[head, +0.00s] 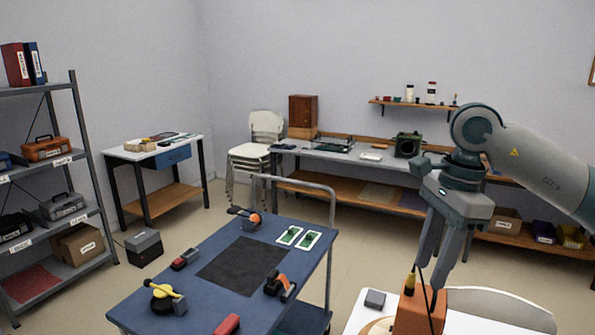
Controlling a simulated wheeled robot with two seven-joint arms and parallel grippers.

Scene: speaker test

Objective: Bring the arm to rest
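My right arm comes in from the right edge. Its grey gripper (431,276) points down with its two fingers apart, and I see nothing held between them. The fingertips show just above an orange box (418,315) at the bottom of the view. I cannot tell whether they touch it. My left gripper is not in view.
A white table (470,322) at the bottom right bears a small grey box (375,299). A blue cart (215,230) with clamps and green boards stands left of it. Shelving (90,165) is at far left, a bench (340,155) at the back. Floor shows between the furniture.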

